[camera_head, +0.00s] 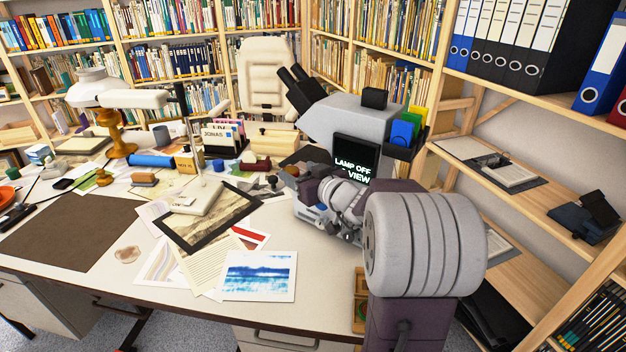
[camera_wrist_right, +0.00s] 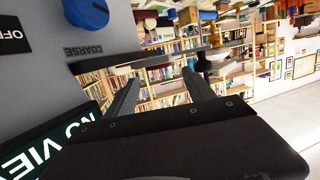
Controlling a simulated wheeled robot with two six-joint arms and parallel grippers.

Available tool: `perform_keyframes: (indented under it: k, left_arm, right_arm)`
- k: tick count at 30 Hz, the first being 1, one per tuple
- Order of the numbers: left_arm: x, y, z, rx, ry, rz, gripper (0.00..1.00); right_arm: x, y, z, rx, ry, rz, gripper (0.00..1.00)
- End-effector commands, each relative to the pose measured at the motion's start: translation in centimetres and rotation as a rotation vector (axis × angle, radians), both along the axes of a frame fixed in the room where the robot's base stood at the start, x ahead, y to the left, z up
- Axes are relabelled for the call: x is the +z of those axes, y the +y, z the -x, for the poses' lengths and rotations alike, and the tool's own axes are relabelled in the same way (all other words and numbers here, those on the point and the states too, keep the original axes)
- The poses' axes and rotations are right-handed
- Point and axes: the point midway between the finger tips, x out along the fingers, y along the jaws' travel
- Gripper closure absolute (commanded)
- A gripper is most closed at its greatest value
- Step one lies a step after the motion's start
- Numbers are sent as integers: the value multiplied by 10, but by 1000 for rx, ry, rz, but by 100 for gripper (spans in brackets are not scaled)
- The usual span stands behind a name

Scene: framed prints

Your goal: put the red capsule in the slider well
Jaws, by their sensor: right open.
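A dark red, rounded piece (camera_head: 257,163) lies at the back of the desk, left of the microscope; it may be the red capsule, but it is too small to be sure. My right gripper (camera_head: 300,178) is in front of the microscope (camera_head: 352,122), near its screen. In the right wrist view its two fingers (camera_wrist_right: 162,78) stand apart with nothing between them. I cannot make out the slider well; my right arm covers the microscope's lower front. My left gripper is not in view.
A framed print (camera_head: 180,232) with a pale block on it, loose sheets and a blue print (camera_head: 258,275) lie on the desk. Bottles, spools and boxes crowd its back. A brown mat (camera_head: 70,232) at left is mostly bare. Shelves (camera_head: 510,185) stand at right.

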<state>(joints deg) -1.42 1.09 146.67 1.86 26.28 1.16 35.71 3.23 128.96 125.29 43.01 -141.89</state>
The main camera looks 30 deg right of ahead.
Motion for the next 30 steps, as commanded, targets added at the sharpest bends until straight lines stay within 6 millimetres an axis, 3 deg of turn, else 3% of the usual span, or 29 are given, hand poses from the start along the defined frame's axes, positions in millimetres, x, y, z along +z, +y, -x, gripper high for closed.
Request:
perform_keyframes:
  k: [6, 12, 30]
  left_arm:
    - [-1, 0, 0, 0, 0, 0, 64]
    - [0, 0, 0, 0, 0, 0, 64]
    - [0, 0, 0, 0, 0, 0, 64]
  right_arm:
    - [12, -1, 51, -6, -4, 3, 38]
    - [18, 0, 83, -4, -3, 1, 38]
    - [18, 2, 90, 0, 0, 0, 38]
